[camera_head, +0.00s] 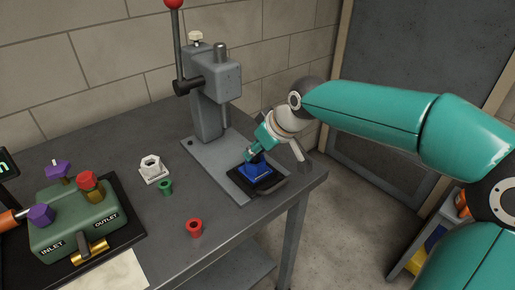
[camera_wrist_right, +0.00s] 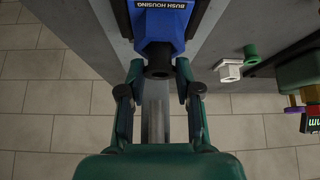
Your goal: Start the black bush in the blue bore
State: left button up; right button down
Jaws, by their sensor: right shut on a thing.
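The blue bush housing (camera_head: 257,169) sits on a black base plate (camera_head: 238,179) at the front of the press. It shows in the wrist view (camera_wrist_right: 163,22) with its lettering at the top. My right gripper (camera_head: 256,148) is over the housing. In the wrist view my right gripper (camera_wrist_right: 158,68) is shut on the black bush (camera_wrist_right: 158,72), which is between the fingertips in front of the housing's near edge. The bore is hidden, so I cannot tell whether the bush touches it. My left gripper is not in view.
A grey lever press (camera_head: 207,105) stands behind the housing. A white hex part (camera_head: 152,170), a green bush (camera_head: 166,188) and a red bush (camera_head: 194,228) are on the table. A green valve block (camera_head: 75,222) stands at left. The table's right edge is close to the housing.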

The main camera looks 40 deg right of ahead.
jog(key=shift+f, duration=0.15)
jog(key=c, duration=0.7)
grip_release()
jog(key=p+v, duration=0.2)
jog(key=v, duration=0.3)
